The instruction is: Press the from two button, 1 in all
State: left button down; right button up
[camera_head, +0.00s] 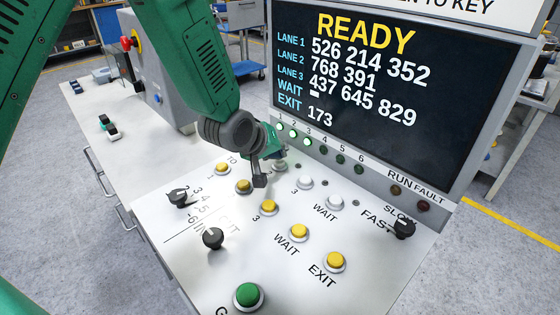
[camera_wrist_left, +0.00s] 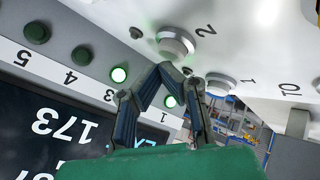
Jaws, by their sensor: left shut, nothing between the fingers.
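My left gripper (camera_head: 277,154) reaches down over the panel from the upper left, its fingers shut and empty. In the left wrist view its fingertips (camera_wrist_left: 165,70) meet just beside a pale round button (camera_wrist_left: 176,42) marked 2. I cannot tell whether they touch it. In the head view this from two button (camera_head: 280,166) is partly hidden by the gripper. A pale button (camera_wrist_left: 217,82) marked 1 is to its right in the wrist view. A white button (camera_head: 305,182) marked 3 sits nearer in the same row. My right gripper is out of view.
A row of yellow buttons (camera_head: 269,207) runs beside the white ones. Black knobs (camera_head: 213,238) and a green button (camera_head: 248,296) sit at the front. A screen (camera_head: 390,90) reading READY stands behind, with several lamps below it; lamp 3 (camera_head: 307,142) is lit.

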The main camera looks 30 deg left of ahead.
aim_at(279, 162)
pick_arm(q)
jog(key=shift+f, duration=0.5)
dwell(0.3)
jog(key=shift+r, duration=0.1)
jog(key=shift+r+p, duration=0.55)
jog(key=shift+r, duration=0.25)
notch_tip(279, 162, up, 5)
jog(key=p, duration=0.4)
dwell(0.5)
jog(key=shift+s+f, duration=0.1)
dwell(0.4)
